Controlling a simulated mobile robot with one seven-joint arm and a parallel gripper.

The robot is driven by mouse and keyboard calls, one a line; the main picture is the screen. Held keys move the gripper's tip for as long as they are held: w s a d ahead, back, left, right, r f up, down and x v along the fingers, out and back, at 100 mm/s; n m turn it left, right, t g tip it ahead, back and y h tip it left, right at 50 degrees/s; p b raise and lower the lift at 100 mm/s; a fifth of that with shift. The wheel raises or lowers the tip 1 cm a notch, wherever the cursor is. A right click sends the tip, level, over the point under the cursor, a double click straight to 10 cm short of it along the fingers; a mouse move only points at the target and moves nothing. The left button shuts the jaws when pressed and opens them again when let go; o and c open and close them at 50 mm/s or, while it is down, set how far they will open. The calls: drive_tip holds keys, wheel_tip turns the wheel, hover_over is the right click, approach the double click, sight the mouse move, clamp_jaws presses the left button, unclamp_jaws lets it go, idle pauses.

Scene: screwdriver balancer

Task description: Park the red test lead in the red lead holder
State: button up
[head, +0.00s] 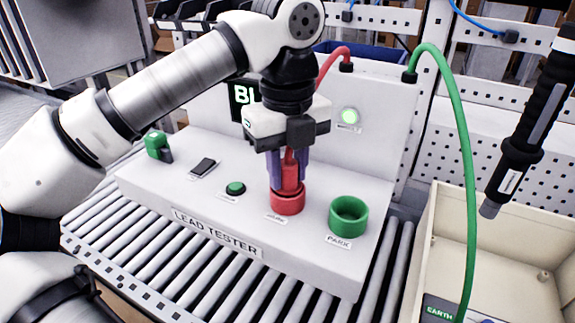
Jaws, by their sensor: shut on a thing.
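The red test lead (290,175) is upright between the fingers of my gripper (288,172), which is shut on it. Its lower end is at the mouth of the red lead holder (287,201), a red ring cup on the white lead tester (150,193). I cannot tell how deep the lead sits in the cup. The red cable (333,60) runs from behind my gripper up to a black socket on the tester's back panel.
An empty green holder (349,215) marked PARK stands right of the red one. A green button (235,188), a dark slot (203,168) and a green clip (157,146) lie left. A green cable (462,130) arcs to the beige bin (510,240). A dark screwdriver (530,115) hangs at right.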

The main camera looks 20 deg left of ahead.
drive_tip(key=o, duration=1.2)
drive_tip(key=shift+c, duration=0.2)
drive_tip(key=shift+r, duration=0.1)
wheel_tip(320, 180, up, 12)
drive_tip(key=p, duration=0.8)
